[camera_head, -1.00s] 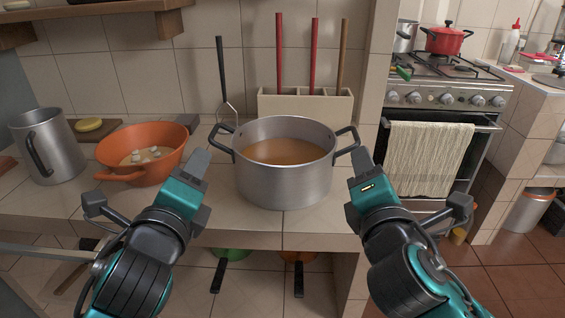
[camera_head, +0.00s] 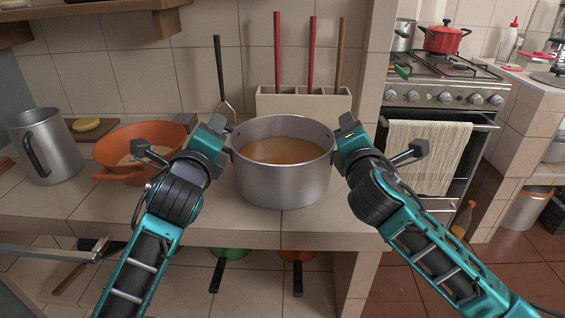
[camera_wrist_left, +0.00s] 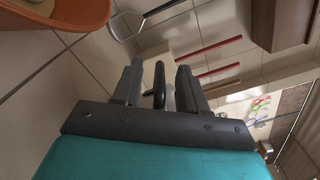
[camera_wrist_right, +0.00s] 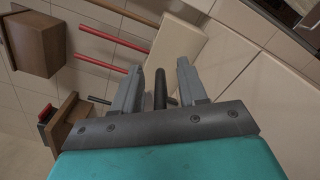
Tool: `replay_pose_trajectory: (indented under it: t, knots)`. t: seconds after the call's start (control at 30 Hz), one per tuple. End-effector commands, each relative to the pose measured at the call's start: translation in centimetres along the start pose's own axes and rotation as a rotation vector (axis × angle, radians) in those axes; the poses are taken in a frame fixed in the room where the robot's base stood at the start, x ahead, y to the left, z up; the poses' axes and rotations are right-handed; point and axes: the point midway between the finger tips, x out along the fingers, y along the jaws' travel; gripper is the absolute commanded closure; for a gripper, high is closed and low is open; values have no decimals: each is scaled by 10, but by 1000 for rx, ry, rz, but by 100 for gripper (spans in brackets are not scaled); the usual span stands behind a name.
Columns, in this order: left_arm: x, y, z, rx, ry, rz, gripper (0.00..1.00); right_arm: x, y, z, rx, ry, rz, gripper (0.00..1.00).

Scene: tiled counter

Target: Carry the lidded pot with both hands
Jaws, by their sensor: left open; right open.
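A wide steel pot (camera_head: 282,185) with brown liquid inside stands on the tiled counter, with no lid on it. My left gripper (camera_head: 217,124) is open at the pot's left side. In the left wrist view the dark pot handle (camera_wrist_left: 159,85) is between its spread fingers. My right gripper (camera_head: 347,121) is open at the pot's right side. In the right wrist view the other dark handle (camera_wrist_right: 160,90) is between its spread fingers. In the head view the grippers hide both handles.
An orange bowl (camera_head: 140,140) and a steel jug (camera_head: 46,147) stand to the left. A beige utensil holder (camera_head: 300,106) is behind the pot. A red lidded pot (camera_head: 445,40) sits on the stove (camera_head: 440,88) at the right. The counter's front edge is close.

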Motion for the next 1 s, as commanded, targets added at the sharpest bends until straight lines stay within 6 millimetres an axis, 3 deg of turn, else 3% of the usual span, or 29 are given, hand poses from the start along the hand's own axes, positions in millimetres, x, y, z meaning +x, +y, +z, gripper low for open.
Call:
replay_pose_trajectory:
  t: [0.33, 0.77, 1.0]
  knots:
    - [2, 0, 0, 0, 0, 0, 58, 2, 0, 0, 0, 1, 0, 58]
    - [2, 0, 0, 0, 0, 0, 99, 2, 0, 0, 0, 1, -1, 99]
    - [2, 1, 0, 0, -1, 1, 100, 2, -1, 0, -1, 1, -1, 100]
